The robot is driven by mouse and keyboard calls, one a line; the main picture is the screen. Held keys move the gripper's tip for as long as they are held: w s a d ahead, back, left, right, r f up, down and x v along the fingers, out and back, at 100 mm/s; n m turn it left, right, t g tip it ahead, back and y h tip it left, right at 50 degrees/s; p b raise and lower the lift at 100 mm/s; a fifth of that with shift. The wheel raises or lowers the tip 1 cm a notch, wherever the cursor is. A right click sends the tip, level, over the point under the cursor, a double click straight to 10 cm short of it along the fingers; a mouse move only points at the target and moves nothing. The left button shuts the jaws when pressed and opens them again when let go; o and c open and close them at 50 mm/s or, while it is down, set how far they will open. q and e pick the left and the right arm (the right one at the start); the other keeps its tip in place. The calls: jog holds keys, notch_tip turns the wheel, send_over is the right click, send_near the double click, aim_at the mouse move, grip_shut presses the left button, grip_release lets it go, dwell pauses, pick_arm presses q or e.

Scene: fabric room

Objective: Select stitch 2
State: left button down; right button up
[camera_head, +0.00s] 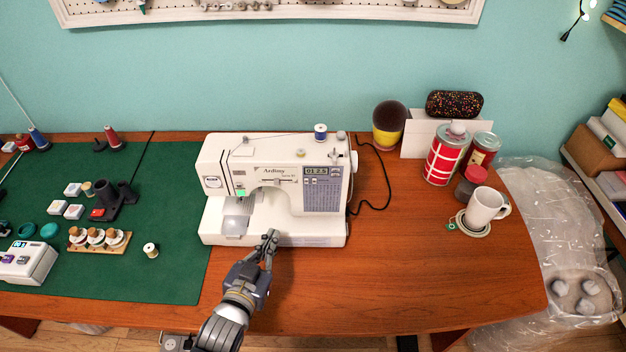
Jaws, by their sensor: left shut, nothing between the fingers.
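A white sewing machine (215,160) stands on the wooden table, its base partly on a green mat. Its front has a lit stitch display (322,171) with digits too small to read surely, and a blue-grey stitch chart panel (322,192) below it. Small buttons beside the display are too small to tell apart. My left gripper (270,237) is shut and empty. Its fingertips are in front of the machine's lower base, below and left of the display and panel. I cannot tell whether they touch the base. My right gripper is not in view.
The green mat (180,200) on the left holds spools, small white boxes and a wooden spool rack (99,241). At the right are a red can (445,155) and a white mug (483,206). The table front right of my gripper is clear. A black cable (381,170) lies right of the machine.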

aim_at(314, 181)
pick_arm(q)
jog(key=s+d+r+m+t+h, duration=0.2)
jog(key=d+r+m+h, duration=0.4)
jog(key=d+r+h, duration=0.3)
jog(key=shift+t+h, duration=0.8)
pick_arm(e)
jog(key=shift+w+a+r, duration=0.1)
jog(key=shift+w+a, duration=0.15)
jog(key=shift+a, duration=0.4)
pick_arm(q)
jog(key=shift+r, duration=0.1)
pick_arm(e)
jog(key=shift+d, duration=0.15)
pick_arm(q)
jog(key=w+b, duration=0.3)
jog(key=w, duration=0.5)
jog(key=shift+w, duration=0.4)
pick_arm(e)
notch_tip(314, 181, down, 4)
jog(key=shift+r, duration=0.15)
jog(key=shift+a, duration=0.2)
